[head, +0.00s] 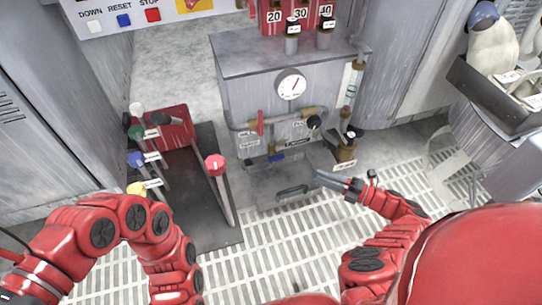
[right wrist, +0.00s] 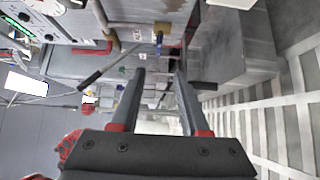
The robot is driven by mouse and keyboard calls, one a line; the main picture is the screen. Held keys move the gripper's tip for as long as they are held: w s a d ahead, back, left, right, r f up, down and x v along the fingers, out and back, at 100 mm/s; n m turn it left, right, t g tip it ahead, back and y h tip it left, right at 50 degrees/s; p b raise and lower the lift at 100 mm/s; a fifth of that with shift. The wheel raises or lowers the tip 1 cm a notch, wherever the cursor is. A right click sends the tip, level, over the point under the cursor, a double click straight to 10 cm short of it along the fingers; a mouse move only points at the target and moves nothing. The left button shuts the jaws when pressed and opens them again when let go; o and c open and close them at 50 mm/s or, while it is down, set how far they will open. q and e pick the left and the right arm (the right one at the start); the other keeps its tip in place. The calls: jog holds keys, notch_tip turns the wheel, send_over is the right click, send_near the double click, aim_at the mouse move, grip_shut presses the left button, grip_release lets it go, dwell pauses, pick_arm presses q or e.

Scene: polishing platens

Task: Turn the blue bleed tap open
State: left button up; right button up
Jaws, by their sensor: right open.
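The blue bleed tap (head: 277,158) is a small blue handle low on the front of the grey cabinet, below the gauge and the brass pipe. A small blue handle (right wrist: 158,43), apparently this tap, shows in the right wrist view above the fingertips. My right gripper (head: 325,178) is low in front of the cabinet, to the right of the tap and apart from it. In the right wrist view its two fingers (right wrist: 160,72) stand apart with nothing gripped. My left arm comes in from the left, but its gripper is out of the frame.
A red valve handle (head: 260,122) and a round gauge (head: 291,86) are on the cabinet above the tap. A brass fitting (head: 347,147) stands right of it. Levers with coloured knobs, one red (head: 215,165), stand at the left. The grated floor (head: 300,235) is open in front.

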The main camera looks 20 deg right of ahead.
send_near(280, 159)
jog(key=x, duration=0.6)
jog(key=f+b+x, duration=0.1)
jog(key=x, duration=0.3)
jog(key=shift+w+a+r, duration=0.2)
jog(key=shift+w+a, duration=0.2)
pick_arm(q)
jog(key=shift+d+f+g, duration=0.1)
jog(key=shift+f+g, duration=0.35)
jog(key=shift+g, duration=0.05)
pick_arm(e)
grip_shut()
